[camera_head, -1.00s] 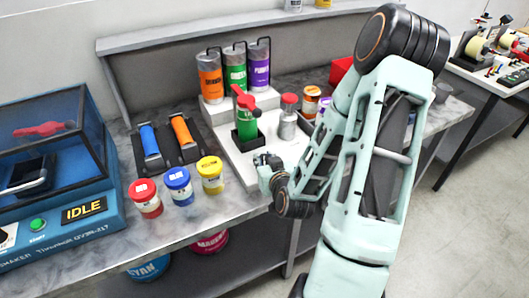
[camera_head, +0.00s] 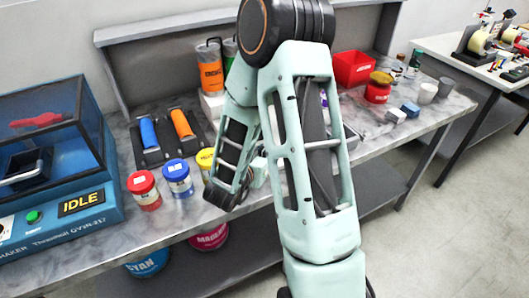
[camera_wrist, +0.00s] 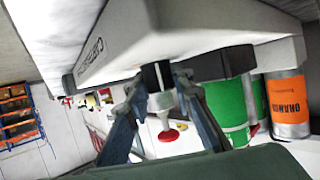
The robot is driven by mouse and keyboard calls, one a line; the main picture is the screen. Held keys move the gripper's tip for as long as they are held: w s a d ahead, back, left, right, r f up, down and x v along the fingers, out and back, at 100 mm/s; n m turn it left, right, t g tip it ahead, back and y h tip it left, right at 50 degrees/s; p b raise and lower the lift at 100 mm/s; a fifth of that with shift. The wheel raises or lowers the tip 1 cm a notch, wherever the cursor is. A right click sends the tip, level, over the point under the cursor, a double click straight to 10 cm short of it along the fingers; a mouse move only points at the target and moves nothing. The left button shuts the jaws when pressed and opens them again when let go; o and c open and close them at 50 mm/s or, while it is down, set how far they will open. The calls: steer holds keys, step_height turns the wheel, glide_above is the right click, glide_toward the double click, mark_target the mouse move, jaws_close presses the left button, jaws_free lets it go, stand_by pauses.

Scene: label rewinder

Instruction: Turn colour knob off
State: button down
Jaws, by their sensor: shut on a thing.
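In the wrist view, a small black knob (camera_wrist: 154,76) with a white mark stands out from the front of a white unit (camera_wrist: 150,30) with lettering on its side. My gripper (camera_wrist: 158,80) has one finger on each side of the knob and is shut on it. The white mark lies along the knob. In the head view, my arm hides the knob, the gripper's fingers and most of the white unit.
In the head view, red (camera_head: 144,190), blue (camera_head: 178,179) and yellow (camera_head: 206,163) jars stand left of my arm.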

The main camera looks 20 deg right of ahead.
steer(key=shift+w+r+m+h, duration=0.1)
steer(key=shift+r+m+h, duration=0.05)
steer(key=shift+m+h, duration=0.2)
steer(key=c, duration=1.7)
jaws_free()
steer(key=shift+o, duration=0.2)
steer(key=v, duration=1.2)
steer(key=shift+w, duration=0.15)
